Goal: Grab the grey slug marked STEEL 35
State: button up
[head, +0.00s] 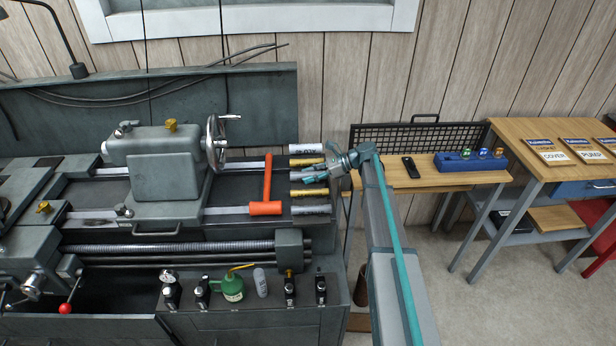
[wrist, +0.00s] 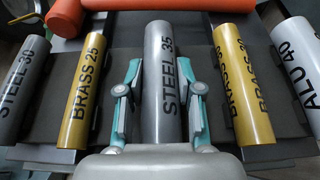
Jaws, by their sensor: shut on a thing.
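The grey slug marked STEEL 35 (wrist: 160,45) lies in the middle of the wrist view, its label facing up. My gripper (wrist: 161,80) has one teal-and-grey finger on each side of it and is shut on it, around its nearer part. The far end of the slug sticks out past the fingertips. In the head view my gripper (head: 322,170) is over the row of slugs at the right end of the lathe, and it partly hides the held slug. I cannot tell whether the slug is lifted.
A BRASS 25 slug (wrist: 83,90) and a grey steel slug (wrist: 23,85) lie to the left. Another brass slug (wrist: 242,85) and a white ALU 40 slug (wrist: 298,60) lie to the right. An orange hammer (head: 266,207) lies just beyond. A bench (head: 440,178) stands right of the lathe.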

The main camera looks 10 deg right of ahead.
grip_shut()
jog(key=shift+r, duration=0.25)
